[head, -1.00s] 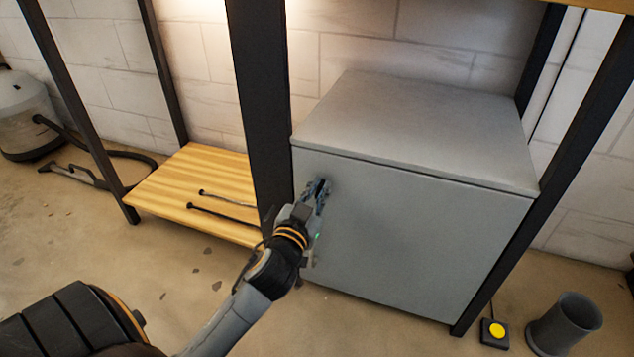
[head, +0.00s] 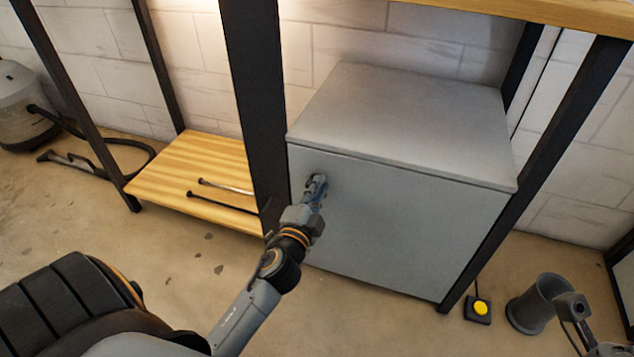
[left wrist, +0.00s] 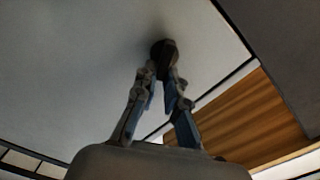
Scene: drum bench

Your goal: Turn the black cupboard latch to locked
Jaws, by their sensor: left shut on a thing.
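The grey cupboard (head: 410,225) stands under the bench with its door shut. Its black latch (left wrist: 163,50) shows in the left wrist view as a dark knob on the pale door, between and just beyond the fingertips. My left gripper (head: 316,184) is at the upper left of the door, shut on the latch. In the left wrist view its fingers (left wrist: 164,76) converge on it. The fingers hide most of the latch in the head view, and I cannot tell which way it is turned. Part of my right arm's end (head: 572,308) shows at the lower right, away from the cupboard; its jaw state is unclear.
A black bench post (head: 257,110) stands close left of the cupboard. A low wooden shelf (head: 165,185) with two dark rods is left of it. A grey bin (head: 530,312) and a yellow-button box (head: 478,309) are on the floor at right. A vacuum cleaner (head: 22,110) stands far left.

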